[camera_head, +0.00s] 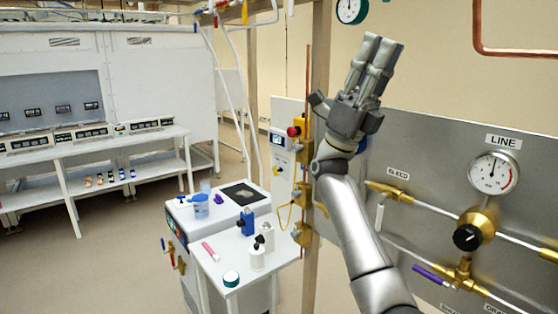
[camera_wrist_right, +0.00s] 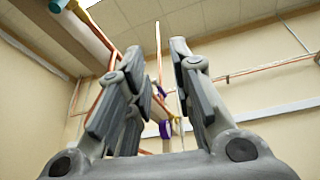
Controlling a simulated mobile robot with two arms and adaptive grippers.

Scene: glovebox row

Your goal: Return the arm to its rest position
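My right gripper (camera_head: 350,72) is raised in the upper middle of the head view, at the end of my grey right arm. My left arm and left gripper are not in view.
A metal panel with a LINE gauge (camera_head: 493,173), a brass regulator (camera_head: 474,230) and pipes stands right of my arm. A wooden post (camera_head: 318,150) is close to the gripper. A white cart (camera_head: 216,225) with bottles stands below left. A glovebox bench (camera_head: 90,150) is at far left.

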